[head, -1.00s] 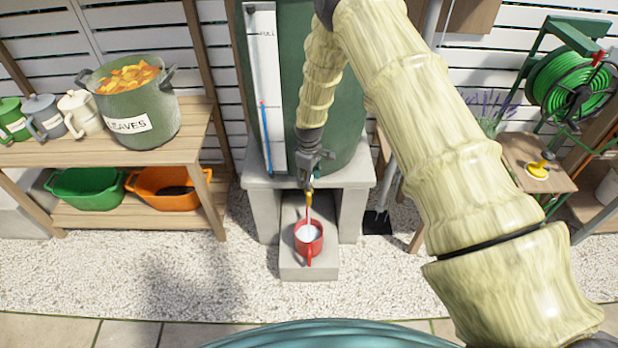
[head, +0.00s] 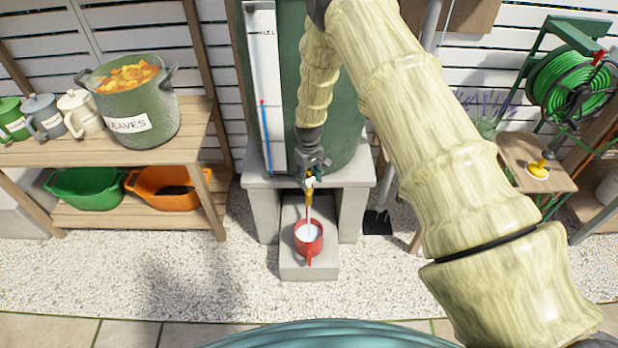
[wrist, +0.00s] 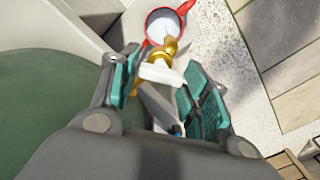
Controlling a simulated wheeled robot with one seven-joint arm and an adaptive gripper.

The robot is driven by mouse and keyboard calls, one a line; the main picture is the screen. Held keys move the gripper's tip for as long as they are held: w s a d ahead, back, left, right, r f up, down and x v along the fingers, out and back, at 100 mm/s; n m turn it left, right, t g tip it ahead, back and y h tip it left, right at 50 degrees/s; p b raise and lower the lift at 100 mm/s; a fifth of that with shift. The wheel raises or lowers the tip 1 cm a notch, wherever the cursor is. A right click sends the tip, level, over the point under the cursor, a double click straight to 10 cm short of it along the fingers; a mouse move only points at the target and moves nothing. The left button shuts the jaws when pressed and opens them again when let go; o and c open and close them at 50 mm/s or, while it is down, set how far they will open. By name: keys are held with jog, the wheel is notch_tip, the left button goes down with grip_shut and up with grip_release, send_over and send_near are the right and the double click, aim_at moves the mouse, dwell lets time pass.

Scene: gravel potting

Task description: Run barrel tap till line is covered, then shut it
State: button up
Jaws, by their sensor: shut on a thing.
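The green barrel (head: 340,100) stands on a grey stone stand. Its brass tap (head: 309,196) also shows in the wrist view (wrist: 168,48), with a white lever (wrist: 160,73) on it. My gripper (head: 312,174) is at the tap; in the wrist view its teal-padded fingers (wrist: 163,66) lie on either side of the lever, shut on it. A thin stream of water runs from the tap into a red mug (head: 309,248) below. The mug holds pale liquid (wrist: 163,24). I cannot make out a line inside the mug.
The mug stands on a low grey block (head: 310,272) between the stand's legs. A white level gauge (head: 267,90) is on the barrel. A wooden shelf (head: 150,150) with a leaf pot (head: 138,110) is left; a green hose reel (head: 570,85) is right.

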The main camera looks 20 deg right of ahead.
aim_at(309, 179)
jog(key=m, duration=0.6)
jog(key=shift+w+m, duration=0.1)
jog(key=shift+m, duration=0.2)
dwell(0.4)
jog(key=o, duration=1)
notch_tip(309, 179, up, 12)
dwell(0.8)
